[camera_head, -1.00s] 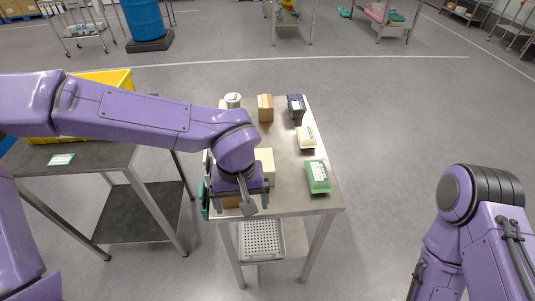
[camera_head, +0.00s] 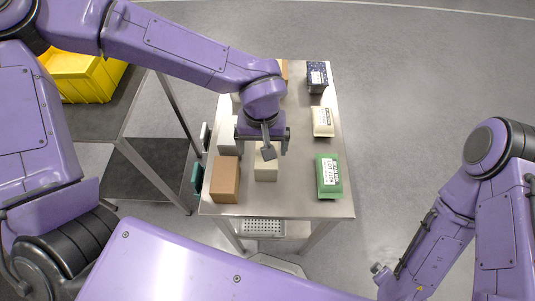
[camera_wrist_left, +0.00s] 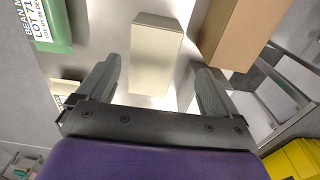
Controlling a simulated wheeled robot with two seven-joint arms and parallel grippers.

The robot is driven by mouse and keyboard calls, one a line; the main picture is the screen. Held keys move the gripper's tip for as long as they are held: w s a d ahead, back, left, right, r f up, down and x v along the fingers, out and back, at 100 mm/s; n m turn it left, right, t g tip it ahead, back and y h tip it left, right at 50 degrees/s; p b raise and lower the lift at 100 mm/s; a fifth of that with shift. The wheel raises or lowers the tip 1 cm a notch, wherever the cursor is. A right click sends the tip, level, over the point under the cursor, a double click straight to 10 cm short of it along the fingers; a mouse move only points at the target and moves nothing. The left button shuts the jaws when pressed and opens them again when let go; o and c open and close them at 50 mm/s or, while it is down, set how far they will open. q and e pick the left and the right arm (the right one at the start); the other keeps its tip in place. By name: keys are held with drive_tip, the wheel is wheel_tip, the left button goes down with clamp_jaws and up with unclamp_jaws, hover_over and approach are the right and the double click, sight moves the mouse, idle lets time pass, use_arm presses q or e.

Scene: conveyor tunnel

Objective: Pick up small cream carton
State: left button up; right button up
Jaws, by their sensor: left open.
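The small cream carton (camera_head: 265,168) stands on the metal table, right of a brown box. Its far part is hidden under my left gripper in the head view. In the left wrist view the cream carton (camera_wrist_left: 156,52) shows ahead of the open fingers, roughly between them. My left gripper (camera_head: 263,142) is over the table at the carton's far end. In the left wrist view my left gripper (camera_wrist_left: 155,80) has its fingers wide apart with nothing held. My right arm is at the right of the head view, but its gripper does not show.
The brown box (camera_head: 225,180) stands close left of the carton. A green package (camera_head: 328,176), a cream labelled package (camera_head: 322,122) and a dark blue package (camera_head: 316,77) line the table's right side. A pale carton (camera_head: 228,136) is left of my gripper. A yellow crate (camera_head: 80,78) stands further left.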

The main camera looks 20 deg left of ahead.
use_arm(q)
drive_tip(key=shift+s+f, duration=0.1)
drive_tip(key=shift+f, duration=0.4)
drive_tip(key=f, duration=0.1)
drive_tip(key=w+f, duration=0.1)
drive_tip(key=f, duration=0.2)
drive_tip(key=shift+w+d+f, duration=0.35)
drive_tip(key=shift+w, duration=0.05)
drive_tip(key=shift+f, duration=0.3)
drive_tip(key=shift+s+r, duration=0.1)
drive_tip(key=shift+s, duration=0.2)
drive_tip(key=shift+w, duration=0.1)
drive_tip(key=c, duration=1.2)
use_arm(e)
drive_tip(key=shift+w+r, duration=0.1)
drive_tip(key=shift+w, duration=0.05)
